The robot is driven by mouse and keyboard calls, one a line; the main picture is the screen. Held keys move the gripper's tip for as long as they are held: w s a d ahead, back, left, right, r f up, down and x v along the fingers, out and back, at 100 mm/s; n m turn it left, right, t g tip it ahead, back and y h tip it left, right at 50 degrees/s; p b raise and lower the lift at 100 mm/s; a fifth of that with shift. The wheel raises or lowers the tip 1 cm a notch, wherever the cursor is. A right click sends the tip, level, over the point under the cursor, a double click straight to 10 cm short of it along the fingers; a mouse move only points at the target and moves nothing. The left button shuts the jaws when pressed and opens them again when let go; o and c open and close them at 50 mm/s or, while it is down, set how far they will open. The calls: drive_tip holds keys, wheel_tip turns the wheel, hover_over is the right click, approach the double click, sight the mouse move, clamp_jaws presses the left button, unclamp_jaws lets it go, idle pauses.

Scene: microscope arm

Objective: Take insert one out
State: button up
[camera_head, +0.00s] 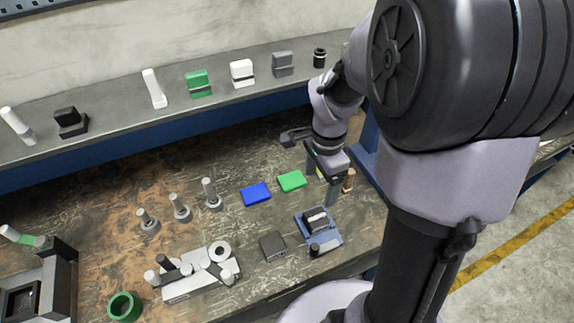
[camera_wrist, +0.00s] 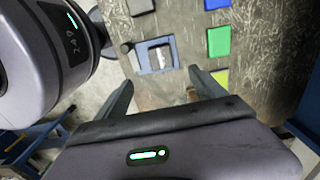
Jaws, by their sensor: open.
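No label marks insert one, so I cannot tell for sure which piece it is. A dark block with a pale top (camera_head: 316,218) sits in a blue holder (camera_head: 331,240) near the table's front right; a dark knob stands at the holder's front. In the wrist view the pale piece (camera_wrist: 160,57) lies inside the blue holder (camera_wrist: 141,59), ahead of the fingertips. My gripper (camera_head: 322,182) is open and empty, pointing down above the table, behind the holder in the head view. The wrist view shows its two fingers (camera_wrist: 161,82) wide apart, with nothing between them.
A green block (camera_head: 292,181), a blue block (camera_head: 256,193) and a dark grey block (camera_head: 273,246) lie nearby. A small brown piece (camera_head: 349,180) stands right beside my gripper. A white plate with levers (camera_head: 202,283), pegs (camera_head: 180,208) and a green ring (camera_head: 124,307) are farther left.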

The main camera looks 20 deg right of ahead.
drive_tip(key=b, duration=0.4)
hover_over(317, 217)
drive_tip(key=f, duration=1.2)
drive_tip(key=shift+a, duration=0.3)
drive_tip(key=f, duration=0.2)
drive_tip(key=f+b, duration=0.2)
drive_tip(key=f, duration=0.1)
drive_tip(key=shift+d+f, duration=0.3)
drive_tip(key=shift+r, duration=0.15)
drive_tip(key=shift+c, duration=0.4)
clamp_jaws()
